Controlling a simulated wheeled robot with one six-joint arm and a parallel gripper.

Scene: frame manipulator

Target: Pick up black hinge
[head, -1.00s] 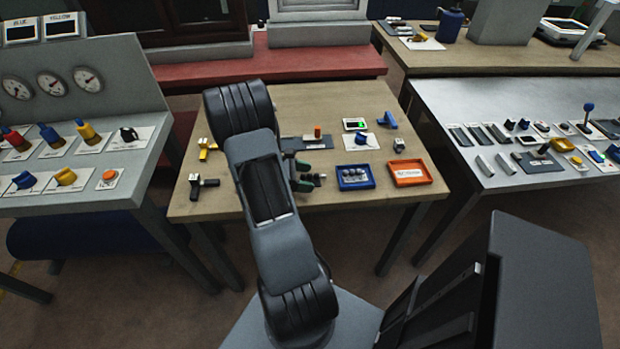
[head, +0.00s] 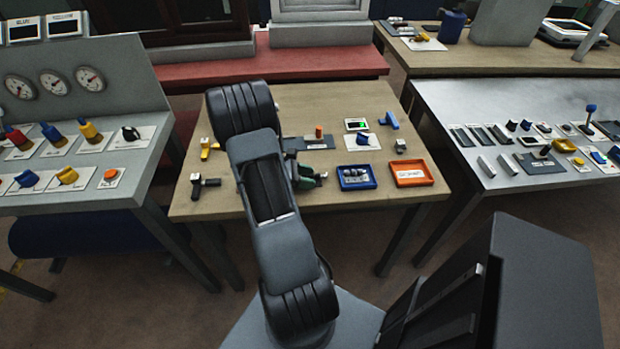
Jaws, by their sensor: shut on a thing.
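A blue tray (head: 374,184) with small grey parts and an orange tray (head: 430,179) lie to the right. A dark plate (head: 293,143) lies behind the gripper. The table's front strip is clear.

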